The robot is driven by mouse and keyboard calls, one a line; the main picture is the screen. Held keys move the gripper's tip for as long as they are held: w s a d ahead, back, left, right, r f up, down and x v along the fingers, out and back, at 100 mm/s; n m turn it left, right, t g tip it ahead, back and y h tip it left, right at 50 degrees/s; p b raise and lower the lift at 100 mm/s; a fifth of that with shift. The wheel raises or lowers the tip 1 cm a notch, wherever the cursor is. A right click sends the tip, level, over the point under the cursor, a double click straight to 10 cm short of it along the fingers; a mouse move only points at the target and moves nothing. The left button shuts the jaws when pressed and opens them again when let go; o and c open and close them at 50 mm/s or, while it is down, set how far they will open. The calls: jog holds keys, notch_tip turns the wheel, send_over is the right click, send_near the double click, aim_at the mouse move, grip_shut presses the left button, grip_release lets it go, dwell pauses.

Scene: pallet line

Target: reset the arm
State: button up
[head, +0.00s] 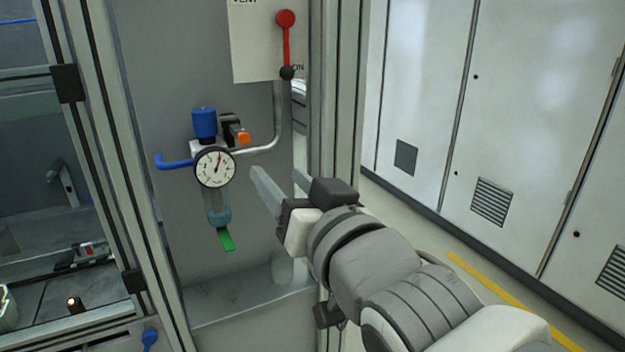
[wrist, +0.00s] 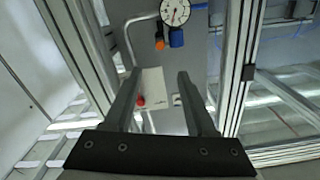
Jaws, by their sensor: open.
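My gripper (head: 275,176) is open and empty at the end of my arm, which reaches in from the lower right in the head view. Its two fingers are apart and point at the grey panel, just right of the round pressure gauge (head: 215,167). I cannot tell whether the fingertips touch anything. In the wrist view the open fingers (wrist: 159,75) frame a pale plate (wrist: 153,86) with a red knob, and the gauge (wrist: 174,12) shows at the top.
The red lever (head: 286,45) stands upright on the plate above my gripper. A blue knob (head: 204,122), an orange part (head: 243,137) and a green tab (head: 226,240) sit around the gauge. A frame post (head: 335,110) stands close beside my gripper. White cabinets (head: 520,110) line the right; floor lies before them.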

dwell(0.3)
jog(key=d+f+m+g+h+p, duration=0.1)
jog(key=d+f+g+h+p, duration=0.1)
jog(key=d+h+p, duration=0.3)
jog(key=d+f+m+g+h+p, duration=0.1)
jog(key=d+f+g+h, duration=0.1)
jog(key=d, duration=0.5)
jog(key=s+d+f+m+g+h+p, duration=0.1)
jog(key=s+d+f+g+h+p, duration=0.1)
jog(key=s+d+g, duration=0.3)
jog(key=s+d+f+p, duration=0.1)
jog(key=s+d, duration=0.2)
jog(key=shift+s+d+g+h, duration=0.25)
jog(key=shift+s+g+h, duration=0.05)
